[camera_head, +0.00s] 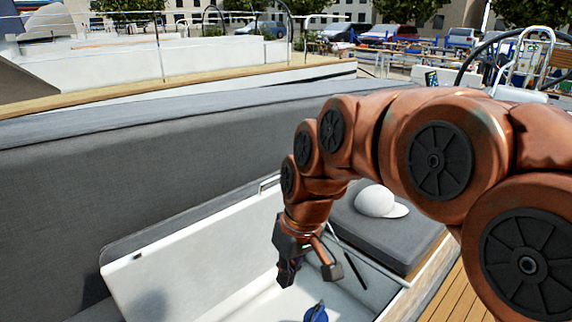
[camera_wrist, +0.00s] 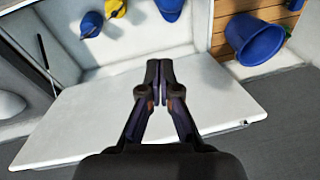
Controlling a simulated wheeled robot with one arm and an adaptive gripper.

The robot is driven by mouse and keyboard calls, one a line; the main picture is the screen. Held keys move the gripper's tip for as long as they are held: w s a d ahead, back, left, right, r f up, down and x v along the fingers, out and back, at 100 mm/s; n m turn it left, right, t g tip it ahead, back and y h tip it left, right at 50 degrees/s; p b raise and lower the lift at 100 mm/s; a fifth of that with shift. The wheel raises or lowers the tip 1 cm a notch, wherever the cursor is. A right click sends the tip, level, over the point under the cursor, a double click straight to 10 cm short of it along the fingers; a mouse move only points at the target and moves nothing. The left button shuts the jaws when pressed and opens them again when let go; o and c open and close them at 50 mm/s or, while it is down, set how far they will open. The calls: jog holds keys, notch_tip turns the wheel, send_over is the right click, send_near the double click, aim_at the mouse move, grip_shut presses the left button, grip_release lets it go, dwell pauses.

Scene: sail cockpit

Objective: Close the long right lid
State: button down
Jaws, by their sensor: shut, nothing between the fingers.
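The long white lid (camera_head: 185,258) stands raised and tilted beside the grey backrest in the head view, with the open locker in front of it. In the wrist view the lid (camera_wrist: 85,118) spans the middle as a broad white panel. My gripper (camera_wrist: 160,85) is shut and empty, its fingertips together in front of the lid panel. In the head view my gripper (camera_head: 309,268) hangs over the open locker, to the right of the lid. Whether the fingertips touch the lid cannot be told. My gripper and forearm hide part of the lid's right end.
A blue item (camera_head: 316,313) lies in the locker; yellow and blue items (camera_wrist: 91,24) show there too. A white cap (camera_head: 376,203) lies on a grey cushion (camera_head: 385,235) right of the locker. The grey backrest (camera_head: 130,190) runs behind.

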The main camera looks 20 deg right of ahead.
jog(key=w+d+r+n+t+y, duration=0.1)
jog(key=w+r+t, duration=0.15)
jog(key=w, duration=0.65)
jog(key=w+d+r+n+t+y, duration=0.15)
jog(key=w+r, duration=0.25)
jog(key=w, duration=0.6)
jog(key=w+d+r+t+h, duration=0.1)
jog(key=w+d+r+t, duration=0.25)
jog(key=w+d, duration=1.05)
jog(key=shift+m+g, duration=0.25)
jog(key=p+x, duration=0.1)
jog(key=x, duration=0.2)
jog(key=r+p+x, duration=0.1)
jog(key=p+x, duration=0.1)
jog(key=x, duration=0.2)
jog(key=w+a+p+x, duration=0.1)
jog(key=x, duration=0.3)
jog(key=shift+w+r, duration=0.1)
jog(key=shift+r, duration=0.05)
jog(key=shift+s+d+f+p, duration=0.25)
jog(key=shift+s+f+p, duration=0.05)
jog(key=shift+s, duration=0.3)
jog(key=shift+s+d+f+p, duration=0.2)
jog(key=shift+s+f+p, duration=0.1)
jog(key=shift+s, duration=0.25)
jog(key=shift+s+d+f+p, duration=0.25)
jog(key=shift+s+p, duration=0.05)
jog(key=shift+s, duration=0.3)
